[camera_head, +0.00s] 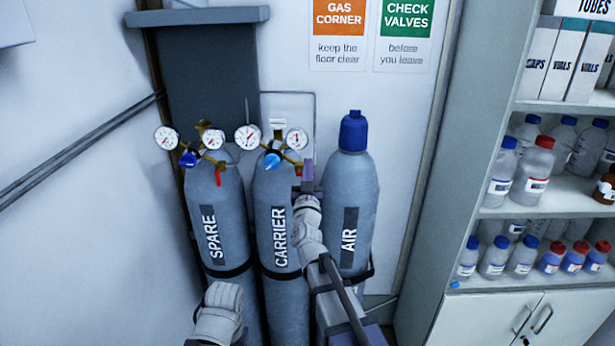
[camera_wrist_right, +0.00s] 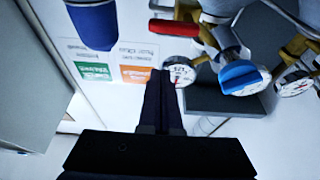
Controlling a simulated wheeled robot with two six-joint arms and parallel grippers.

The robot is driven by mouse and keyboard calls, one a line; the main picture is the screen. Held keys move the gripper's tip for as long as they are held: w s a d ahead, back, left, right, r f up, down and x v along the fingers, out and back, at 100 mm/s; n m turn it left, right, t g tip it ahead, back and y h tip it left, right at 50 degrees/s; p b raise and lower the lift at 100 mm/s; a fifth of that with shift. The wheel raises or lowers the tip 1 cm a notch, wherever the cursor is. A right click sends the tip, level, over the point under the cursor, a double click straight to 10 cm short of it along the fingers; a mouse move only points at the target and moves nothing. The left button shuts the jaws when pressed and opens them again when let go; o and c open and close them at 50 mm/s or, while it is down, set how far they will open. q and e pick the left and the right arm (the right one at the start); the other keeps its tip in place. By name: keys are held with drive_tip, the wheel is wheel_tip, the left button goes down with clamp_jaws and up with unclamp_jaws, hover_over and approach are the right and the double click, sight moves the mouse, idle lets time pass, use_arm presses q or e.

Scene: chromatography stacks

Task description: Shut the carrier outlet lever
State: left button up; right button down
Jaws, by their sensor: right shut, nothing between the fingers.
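The grey CARRIER cylinder (camera_head: 277,215) stands in the middle of three, with a brass regulator, two round gauges and a blue knob (camera_head: 272,160). Its red outlet lever (camera_wrist_right: 174,28) shows in the right wrist view, sticking out sideways toward the AIR cylinder; in the head view it is mostly hidden by my gripper. My right gripper (camera_head: 307,172) is beside the regulator's right side, between the CARRIER and AIR cylinders. In the wrist view its fingers (camera_wrist_right: 160,78) are together and empty, their tips close to a gauge (camera_wrist_right: 180,72); I cannot tell whether they touch. My left gripper is not visible.
The SPARE cylinder (camera_head: 217,215) stands left with a similar regulator and a red lever (camera_head: 217,177) hanging down. The AIR cylinder (camera_head: 350,200) with a blue cap (camera_head: 353,132) stands right. A shelf cabinet (camera_head: 470,255) with bottles is further right. Wall signs hang behind.

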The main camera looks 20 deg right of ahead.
drive_tip(key=f+b, duration=0.1)
drive_tip(key=w+f+b, duration=0.1)
drive_tip(key=f+b, duration=0.1)
drive_tip(key=b, duration=0.1)
drive_tip(key=shift+w+d+f, duration=0.25)
drive_tip(key=shift+w, duration=0.1)
drive_tip(key=shift+f+m+g+h, duration=0.15)
drive_tip(key=shift+m+h, duration=0.2)
drive_tip(key=shift+m, duration=0.4)
drive_tip(key=shift+f+m+g+h, duration=0.15)
drive_tip(key=shift+m+h, duration=0.2)
drive_tip(key=shift+m, duration=0.4)
drive_tip(key=f+m+g+h, duration=0.1)
drive_tip(key=m, duration=0.4)
drive_tip(key=f+m+g+h+p, duration=0.1)
drive_tip(key=m+g, duration=0.1)
drive_tip(key=m, duration=0.4)
drive_tip(key=a+f+m+g+h+p, duration=0.1)
drive_tip(key=m+g, duration=0.1)
drive_tip(key=m, duration=0.4)
drive_tip(key=shift+w, duration=0.15)
